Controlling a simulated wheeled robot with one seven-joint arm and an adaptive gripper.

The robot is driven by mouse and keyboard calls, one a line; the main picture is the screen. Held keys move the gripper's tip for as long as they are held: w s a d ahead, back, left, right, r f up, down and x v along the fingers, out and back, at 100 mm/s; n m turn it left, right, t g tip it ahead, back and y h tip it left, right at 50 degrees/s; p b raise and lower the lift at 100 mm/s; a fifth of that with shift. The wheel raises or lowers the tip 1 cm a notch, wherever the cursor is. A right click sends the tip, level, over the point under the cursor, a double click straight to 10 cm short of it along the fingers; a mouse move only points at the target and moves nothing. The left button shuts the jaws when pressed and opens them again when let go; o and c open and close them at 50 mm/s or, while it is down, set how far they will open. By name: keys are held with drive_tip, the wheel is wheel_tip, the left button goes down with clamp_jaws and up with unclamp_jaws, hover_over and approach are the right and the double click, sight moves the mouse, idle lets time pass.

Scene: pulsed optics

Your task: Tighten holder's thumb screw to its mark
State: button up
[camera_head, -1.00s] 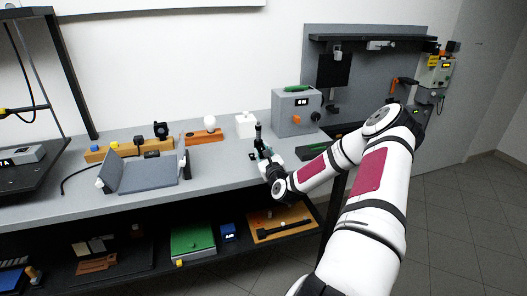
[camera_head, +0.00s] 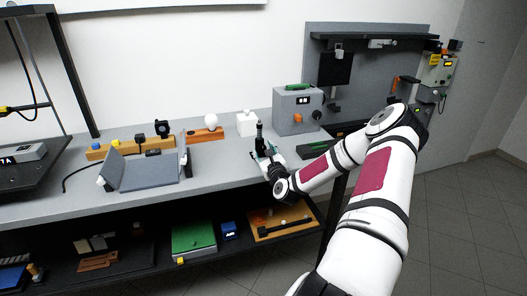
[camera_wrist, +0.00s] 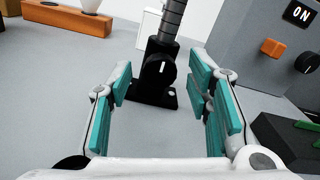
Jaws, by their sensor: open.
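The holder is a small black block with a flat foot (camera_wrist: 150,96) on the bench, and a grey ribbed post (camera_wrist: 173,20) stands in it. Its black thumb screw (camera_wrist: 160,69) faces the wrist camera and bears a pale, nearly upright line. I cannot make out a separate target mark. In the head view the holder (camera_head: 260,138) stands upright just beyond my gripper (camera_head: 267,160). In the wrist view my gripper (camera_wrist: 161,84) is open, with teal-padded fingers apart to the left and right of the screw. Nothing is held between them.
A grey box (camera_head: 290,118) with an orange button and black knob stands right of the holder. A dark tray with green (camera_head: 315,147) lies nearby. A white block (camera_head: 246,125) and an orange stand (camera_head: 205,136) are behind.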

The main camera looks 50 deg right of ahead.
drive_tip(key=v, duration=1.1)
drive_tip(key=shift+s, duration=0.25)
